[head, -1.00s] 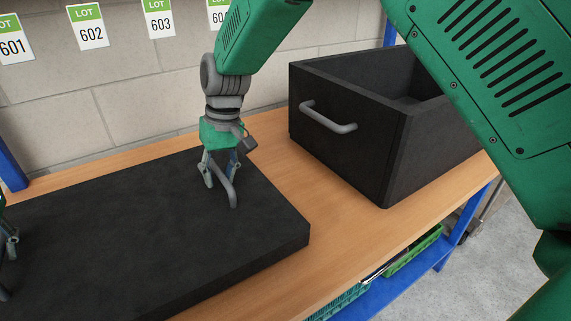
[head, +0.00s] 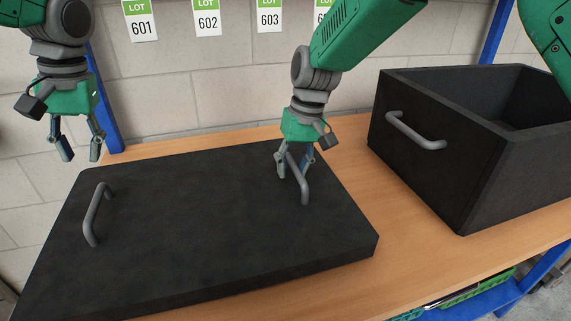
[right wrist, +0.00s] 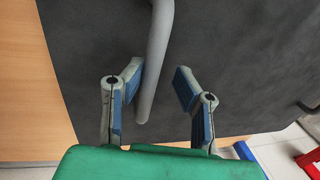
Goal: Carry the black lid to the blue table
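The black lid (head: 200,225) is a thick flat slab lying on a wooden-topped bench (head: 345,150), with two grey bar handles. My left gripper (head: 80,157) is open and empty, above and behind the left handle (head: 95,215), apart from it. My right gripper (head: 295,168) is at the right handle (head: 304,190). In the right wrist view this handle (right wrist: 153,70) passes between the fingertips (right wrist: 158,85), close to the left finger, with a gap to the right one, so the gripper is open. I cannot make out a separate blue table.
A black open box (head: 415,175) with a grey handle (head: 415,132) stands on the bench to the right of the lid. The bench has blue posts (head: 105,110) and a blue lower shelf (head: 480,300) with a green crate (head: 480,287). A block wall stands behind.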

